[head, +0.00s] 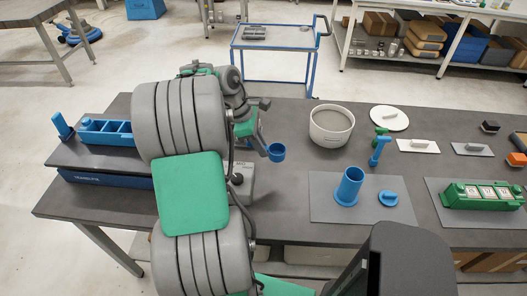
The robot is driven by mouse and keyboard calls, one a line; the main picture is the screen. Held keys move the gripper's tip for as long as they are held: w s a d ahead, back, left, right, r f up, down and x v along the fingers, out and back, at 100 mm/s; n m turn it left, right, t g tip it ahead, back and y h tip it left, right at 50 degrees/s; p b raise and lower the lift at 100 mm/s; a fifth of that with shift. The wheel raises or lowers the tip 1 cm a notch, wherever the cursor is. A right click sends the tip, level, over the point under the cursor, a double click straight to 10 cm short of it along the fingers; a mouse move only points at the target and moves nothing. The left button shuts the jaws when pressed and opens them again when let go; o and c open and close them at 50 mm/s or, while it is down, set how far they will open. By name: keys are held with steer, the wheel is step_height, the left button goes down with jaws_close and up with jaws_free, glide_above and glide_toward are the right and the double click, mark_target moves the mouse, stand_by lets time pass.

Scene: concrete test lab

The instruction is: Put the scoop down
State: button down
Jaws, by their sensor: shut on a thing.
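The blue scoop (277,152) has a small round cup, and it is at the end of my arm, near the middle of the dark table (290,113). My gripper (263,143) is shut on the scoop, with the cup on its right side. The scoop's handle is mostly hidden by the gripper. The scoop seems to be above the table, but I cannot tell how high. A grey box-shaped device (238,186) stands just below and left of it, partly hidden by my arm.
A white bucket (331,140) stands right of the scoop. A grey mat (322,206) holds a blue cylinder (349,188) and a blue knobbed lid (388,199). A blue tool (378,151), trowels (417,146) and a green mould (482,195) lie farther right. Bare table shows between scoop and mat.

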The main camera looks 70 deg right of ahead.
steer(key=w+d+f, duration=0.1)
steer(key=d+f, duration=0.1)
steer(key=w+d+f, duration=0.1)
steer(key=d+f, duration=0.2)
steer(key=w+d+f+p, duration=0.1)
steer(key=d+f, duration=0.1)
steer(key=d, duration=0.1)
steer(key=shift+w+d+f, duration=0.2)
steer(key=shift+w+f, duration=0.15)
steer(key=shift+f, duration=0.05)
step_height(320, 180, down, 2)
steer(key=shift+f+p, duration=0.2)
steer(key=shift+p, duration=0.3)
steer(key=shift+d+f, duration=0.1)
steer(key=shift+f, duration=0.3)
steer(key=shift+f, duration=0.1)
steer(key=c, duration=1.4)
jaws_free()
steer(key=shift+o, duration=0.2)
